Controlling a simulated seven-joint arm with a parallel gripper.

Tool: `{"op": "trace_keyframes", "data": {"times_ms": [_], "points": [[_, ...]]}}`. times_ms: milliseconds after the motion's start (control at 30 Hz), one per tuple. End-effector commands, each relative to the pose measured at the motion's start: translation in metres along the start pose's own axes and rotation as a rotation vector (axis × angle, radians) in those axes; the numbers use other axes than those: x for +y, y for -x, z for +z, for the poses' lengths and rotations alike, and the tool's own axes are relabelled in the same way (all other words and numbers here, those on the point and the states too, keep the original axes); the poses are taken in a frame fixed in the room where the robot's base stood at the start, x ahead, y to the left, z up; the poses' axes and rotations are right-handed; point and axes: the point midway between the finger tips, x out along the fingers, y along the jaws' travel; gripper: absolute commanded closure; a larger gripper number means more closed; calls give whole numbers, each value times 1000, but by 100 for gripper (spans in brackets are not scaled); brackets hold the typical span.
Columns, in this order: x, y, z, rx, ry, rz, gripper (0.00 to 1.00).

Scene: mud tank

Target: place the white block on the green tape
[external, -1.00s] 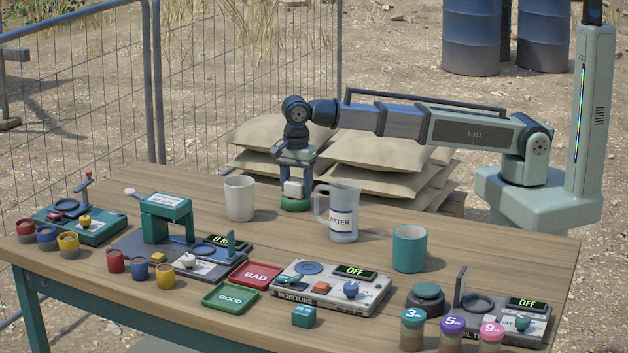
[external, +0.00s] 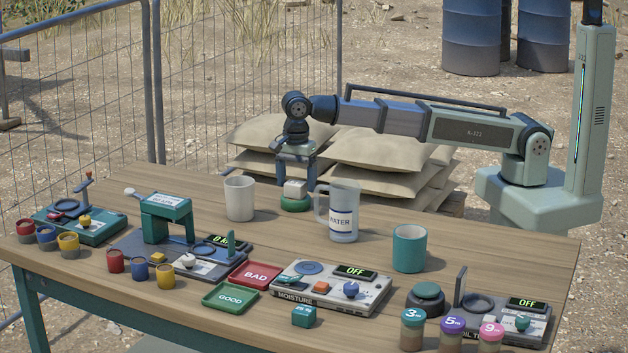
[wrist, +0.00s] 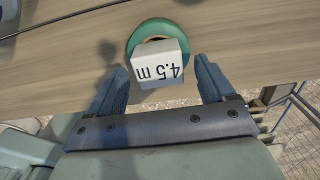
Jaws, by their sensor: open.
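The white block (external: 294,188) sits on the green tape (external: 294,204), a round roll lying flat near the table's back edge. The block looks slightly tilted or off-centre there. My gripper (external: 296,180) is right above the tape with its fingers around the block. In the wrist view my gripper (wrist: 160,85) has its fingers spread, with gaps on both sides of the block.
A teal mug (external: 409,248) is farther right. Test devices, trays and small jars fill the front. Sandbags (external: 375,155) lie behind the table.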

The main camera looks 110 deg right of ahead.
Motion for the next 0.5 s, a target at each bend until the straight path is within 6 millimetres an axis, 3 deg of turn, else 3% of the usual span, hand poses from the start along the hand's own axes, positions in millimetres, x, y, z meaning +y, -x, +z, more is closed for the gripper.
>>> {"op": "trace_keyframes", "data": {"times_ms": [500], "points": [[-1, 84, 1, 0, 0, -1, 17]]}}
